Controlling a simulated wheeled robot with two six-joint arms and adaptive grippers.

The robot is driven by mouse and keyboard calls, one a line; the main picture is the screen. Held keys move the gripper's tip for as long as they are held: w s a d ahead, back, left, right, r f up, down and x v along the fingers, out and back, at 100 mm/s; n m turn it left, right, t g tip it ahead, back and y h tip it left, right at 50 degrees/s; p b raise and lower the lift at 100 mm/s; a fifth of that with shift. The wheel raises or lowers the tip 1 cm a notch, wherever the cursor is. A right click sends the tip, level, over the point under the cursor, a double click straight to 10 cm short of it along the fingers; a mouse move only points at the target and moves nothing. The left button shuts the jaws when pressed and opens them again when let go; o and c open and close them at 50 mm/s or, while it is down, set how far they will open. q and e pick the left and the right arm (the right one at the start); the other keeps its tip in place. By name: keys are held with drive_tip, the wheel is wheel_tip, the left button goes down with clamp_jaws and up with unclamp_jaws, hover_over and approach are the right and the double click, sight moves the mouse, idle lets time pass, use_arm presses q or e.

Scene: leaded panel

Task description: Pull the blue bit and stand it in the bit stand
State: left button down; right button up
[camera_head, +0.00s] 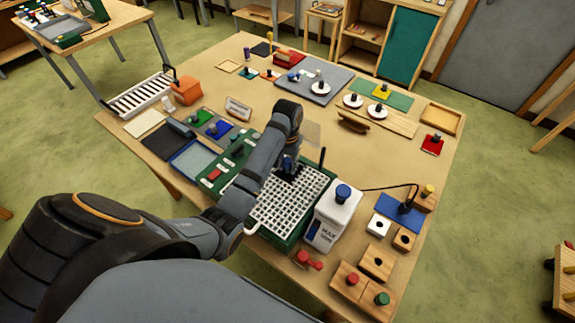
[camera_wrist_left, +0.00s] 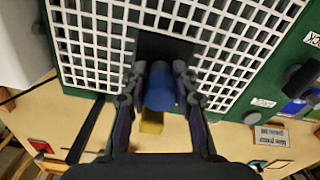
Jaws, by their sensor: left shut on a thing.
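My left gripper (camera_head: 289,172) reaches over the white grid (camera_head: 262,208) on top of the green machine. In the left wrist view, the gripper (camera_wrist_left: 163,92) is shut on the blue bit (camera_wrist_left: 160,88), a short blue cylinder between its two fingers. A dark square opening (camera_wrist_left: 150,45) in the grid shows beside the bit. I cannot tell whether the bit's lower end is still in it. Wooden blocks with holes, one of them here (camera_head: 376,262), stand at the right of the table; I cannot tell which is the bit stand. My right gripper is not in view.
A white bottle (camera_head: 333,218) with a blue cap stands right beside the machine. The table middle is fairly clear.

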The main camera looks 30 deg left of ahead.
use_arm(q)
drive_tip(key=shift+r, duration=0.55)
idle(0.4)
drive_tip(key=shift+r, duration=0.6)
drive_tip(key=c, duration=1.7)
unclamp_jaws()
drive_tip(key=shift+c, duration=0.2)
clamp_jaws()
